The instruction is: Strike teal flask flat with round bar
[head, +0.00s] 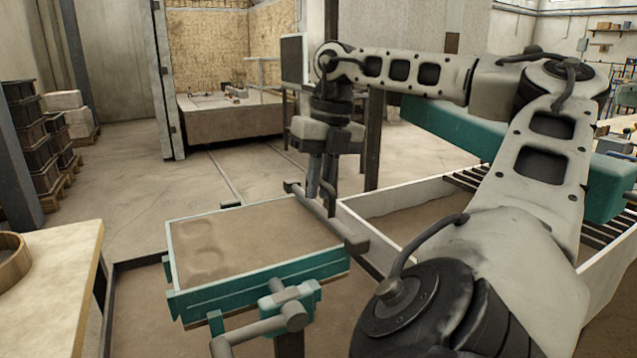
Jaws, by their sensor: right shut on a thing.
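The teal flask (262,278) is a shallow open box in the middle of the head view, filled level with brown sand (265,237). The sand is smooth over most of its top, with a few raised or sunken marks at the left end. My right gripper (321,190) points down at the flask's far right corner and is shut on the round bar (328,221). The grey bar lies along the flask's right end, at about rim height. I cannot tell whether it touches the sand or rim. My left gripper is out of view.
A pale table (60,280) with a round wooden ring (12,257) stands at the left. A teal clamp with a grey handle (263,325) sits at the flask's front. A large sand bin (400,188) lies at the right, partly behind my right arm. Stacked crates (35,150) stand far left.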

